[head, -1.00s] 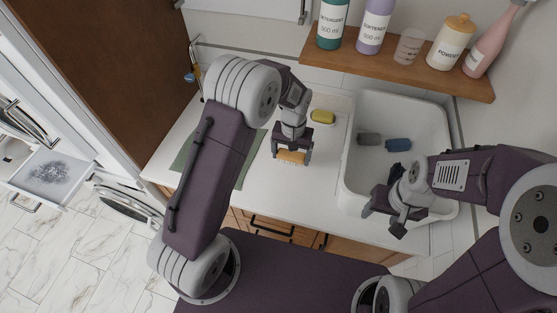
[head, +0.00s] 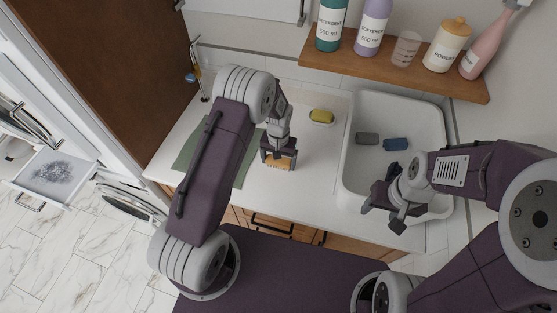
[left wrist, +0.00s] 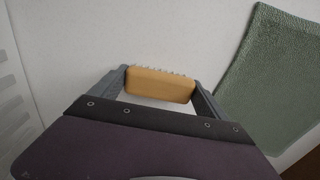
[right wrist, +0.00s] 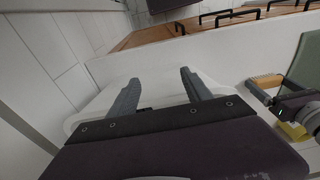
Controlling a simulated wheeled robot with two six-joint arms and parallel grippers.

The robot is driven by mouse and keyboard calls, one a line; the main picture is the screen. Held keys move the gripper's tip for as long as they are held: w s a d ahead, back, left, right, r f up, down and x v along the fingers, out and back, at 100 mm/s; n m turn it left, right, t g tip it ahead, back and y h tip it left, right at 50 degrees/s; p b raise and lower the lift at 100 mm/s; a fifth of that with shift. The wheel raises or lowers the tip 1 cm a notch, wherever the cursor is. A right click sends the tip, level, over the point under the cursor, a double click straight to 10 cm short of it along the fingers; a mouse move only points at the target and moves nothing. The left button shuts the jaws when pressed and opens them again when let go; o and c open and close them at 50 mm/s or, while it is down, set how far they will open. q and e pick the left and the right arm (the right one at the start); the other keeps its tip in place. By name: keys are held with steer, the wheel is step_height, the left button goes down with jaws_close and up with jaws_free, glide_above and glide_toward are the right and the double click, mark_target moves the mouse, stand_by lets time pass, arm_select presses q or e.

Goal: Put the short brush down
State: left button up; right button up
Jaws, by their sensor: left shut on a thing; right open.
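The short brush (left wrist: 160,85) has a tan wooden block back and pale bristles along one edge. My left gripper (head: 279,158) is shut on it, one finger at each end. In the head view the brush (head: 280,164) shows between the fingers, over the white counter left of the sink; I cannot tell whether it touches the counter. It also shows at the right edge of the right wrist view (right wrist: 266,81). My right gripper (head: 384,211) is open and empty over the front of the sink; its spread fingers show in the right wrist view (right wrist: 157,92).
A green mat (head: 190,151) lies left of the brush, partly behind my left arm. A yellow sponge (head: 321,116) sits on a dish behind it. The white sink (head: 349,165) holds a grey and a blue block. Bottles stand on a wooden shelf (head: 400,72).

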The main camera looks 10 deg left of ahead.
arm_select(q)
steer(key=o, duration=1)
steer(key=shift+r, duration=0.1)
steer(key=shift+w+r, duration=0.1)
steer(key=shift+r, duration=0.2)
step_height(320, 180, up, 12)
steer(key=f+b, duration=0.1)
steer(key=b, duration=0.1)
arm_select(e)
step_height(320, 180, down, 5)
steer(key=b, duration=0.2)
steer(key=shift+b, duration=0.3)
steer(key=shift+o, duration=0.4)
steer(key=shift+r+p, duration=0.35)
steer(key=shift+r, duration=0.1)
arm_select(q)
steer(key=shift+n+t, duration=0.3)
steer(key=shift+t, duration=0.3)
steer(key=s+a, duration=0.1)
steer(key=s, duration=0.5)
steer(key=s+a, duration=0.2)
steer(key=s, duration=0.4)
steer(key=s+a, duration=0.1)
steer(key=s, duration=0.5)
steer(key=shift+a+f, duration=0.2)
steer(key=shift+f, duration=0.1)
